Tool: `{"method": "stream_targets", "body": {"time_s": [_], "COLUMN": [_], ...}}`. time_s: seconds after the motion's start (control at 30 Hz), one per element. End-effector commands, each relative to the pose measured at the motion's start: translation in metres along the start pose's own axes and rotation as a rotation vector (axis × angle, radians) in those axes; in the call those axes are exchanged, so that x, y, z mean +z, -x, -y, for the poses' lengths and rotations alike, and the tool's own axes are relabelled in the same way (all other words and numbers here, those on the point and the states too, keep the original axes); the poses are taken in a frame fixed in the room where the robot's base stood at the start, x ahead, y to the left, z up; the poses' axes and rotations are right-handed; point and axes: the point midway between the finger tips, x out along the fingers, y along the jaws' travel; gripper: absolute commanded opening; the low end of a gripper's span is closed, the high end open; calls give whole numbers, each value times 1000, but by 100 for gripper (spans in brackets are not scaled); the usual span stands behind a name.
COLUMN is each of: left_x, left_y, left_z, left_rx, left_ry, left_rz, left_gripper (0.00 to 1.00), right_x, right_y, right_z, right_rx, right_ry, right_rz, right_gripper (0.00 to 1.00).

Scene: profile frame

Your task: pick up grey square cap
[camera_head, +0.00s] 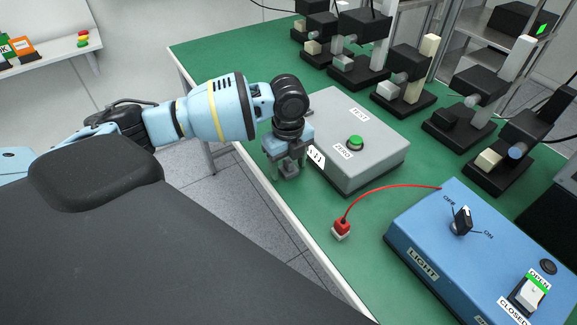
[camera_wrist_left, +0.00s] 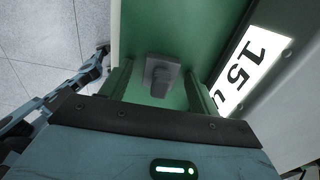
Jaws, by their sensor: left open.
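The grey square cap (camera_wrist_left: 162,73) sits on the green table top, and in the left wrist view it lies between the two fingers of my left gripper (camera_wrist_left: 160,88). In the head view the cap (camera_head: 290,170) shows partly, below and between the fingers. My left gripper (camera_head: 284,168) points down over the table's near edge, left of the grey box. It is open, with a gap on both sides of the cap. My right gripper is not in view.
A grey box (camera_head: 362,165) with a green button stands close to the right of my left gripper. A blue control box (camera_head: 430,245) and a red plug (camera_head: 341,230) on a cable lie nearer. Several black fixtures (camera_head: 405,80) line the back of the green table (camera_head: 225,65).

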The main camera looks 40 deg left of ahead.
Motion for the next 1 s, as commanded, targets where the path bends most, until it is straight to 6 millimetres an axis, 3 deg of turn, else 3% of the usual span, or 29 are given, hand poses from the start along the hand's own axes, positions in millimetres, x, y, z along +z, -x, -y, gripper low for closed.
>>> {"method": "stream_targets", "body": {"time_s": [0.13, 0.5, 0.77, 1.0], "left_x": [0, 0, 0, 0], "left_y": [0, 1, 2, 19], "left_z": [0, 0, 0, 1], "left_rx": [0, 0, -1, -3], "left_ry": [0, 0, 0, -1], "left_rz": [0, 0, 0, 1], "left_gripper": [60, 14, 14, 14], "right_x": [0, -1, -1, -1], "right_y": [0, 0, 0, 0], "right_z": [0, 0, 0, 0], "right_rx": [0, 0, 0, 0], "right_ry": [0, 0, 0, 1], "right_rz": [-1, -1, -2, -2], "right_gripper": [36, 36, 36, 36]}}
